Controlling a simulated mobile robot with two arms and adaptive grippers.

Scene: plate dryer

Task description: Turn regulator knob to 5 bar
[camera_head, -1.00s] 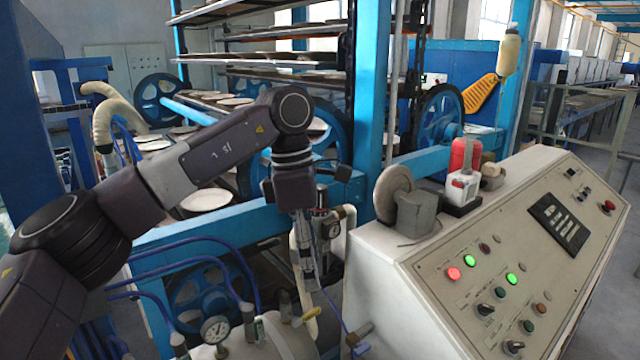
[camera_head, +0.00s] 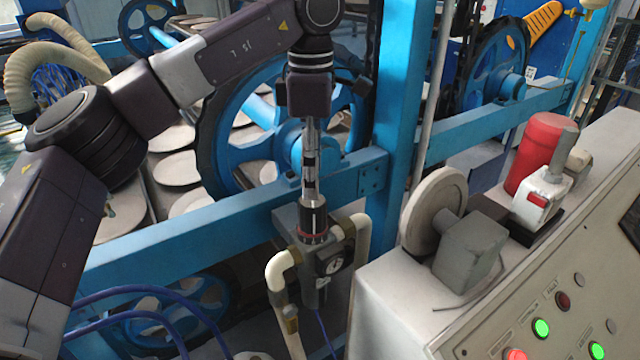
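The regulator (camera_head: 312,245) is mounted on the blue frame in the middle of the head view. My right gripper is not in view.
Cream pipes (camera_head: 279,270) flank the regulator. A blue crossbeam (camera_head: 225,222) runs behind it. A grey control console (camera_head: 400,300) with a grey motor (camera_head: 470,250) and a red cylinder (camera_head: 535,150) stands to the right. Blue hoses (camera_head: 120,297) curve at lower left.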

